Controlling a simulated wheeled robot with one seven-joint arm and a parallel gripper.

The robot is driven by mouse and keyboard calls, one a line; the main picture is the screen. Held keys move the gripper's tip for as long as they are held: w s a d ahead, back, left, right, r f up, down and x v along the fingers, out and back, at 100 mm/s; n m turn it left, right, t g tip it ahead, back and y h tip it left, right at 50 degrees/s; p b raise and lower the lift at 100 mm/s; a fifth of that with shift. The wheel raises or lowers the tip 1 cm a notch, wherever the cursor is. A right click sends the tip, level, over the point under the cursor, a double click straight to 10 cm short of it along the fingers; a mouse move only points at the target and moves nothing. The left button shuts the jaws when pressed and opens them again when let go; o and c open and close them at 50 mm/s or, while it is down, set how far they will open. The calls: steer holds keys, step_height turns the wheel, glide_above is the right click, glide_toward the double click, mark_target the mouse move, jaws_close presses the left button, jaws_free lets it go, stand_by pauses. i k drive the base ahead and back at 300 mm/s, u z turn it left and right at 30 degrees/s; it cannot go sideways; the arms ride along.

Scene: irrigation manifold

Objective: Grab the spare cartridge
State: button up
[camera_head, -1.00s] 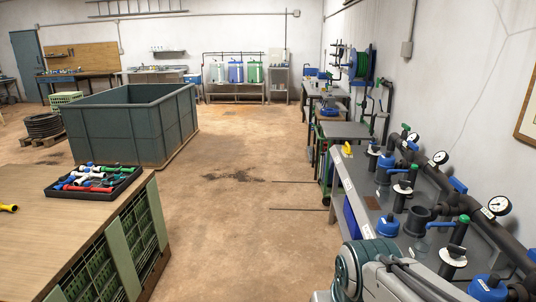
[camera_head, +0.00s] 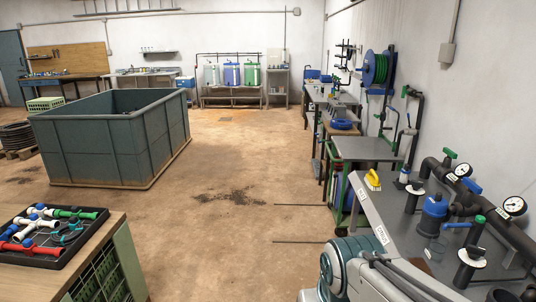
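I cannot pick out a spare cartridge for certain in the head view. On the grey manifold bench (camera_head: 392,222) at the right, a blue-topped filter housing (camera_head: 433,215) stands upright beside dark pipes. A small, unclear grey or clear shape sits at its foot, and I cannot tell what it is. A yellow object (camera_head: 373,180) lies near the bench's far left corner. My arm shows at the bottom right, in front of the bench and hiding part of it. My gripper is outside the picture.
A wooden-topped counter (camera_head: 98,246) at the left carries a black tray (camera_head: 92,238) of coloured fittings. A large grey-green tank (camera_head: 110,150) stands behind it. Pressure gauges (camera_head: 514,206) rise from the bench pipes. The floor between counter and bench is open.

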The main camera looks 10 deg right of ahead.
mark_target(404, 173)
steer(key=z, duration=0.15)
steer(key=i, duration=1.55)
steer(key=z, duration=0.75)
steer(key=i, duration=1.8)
steer(key=z, duration=0.7)
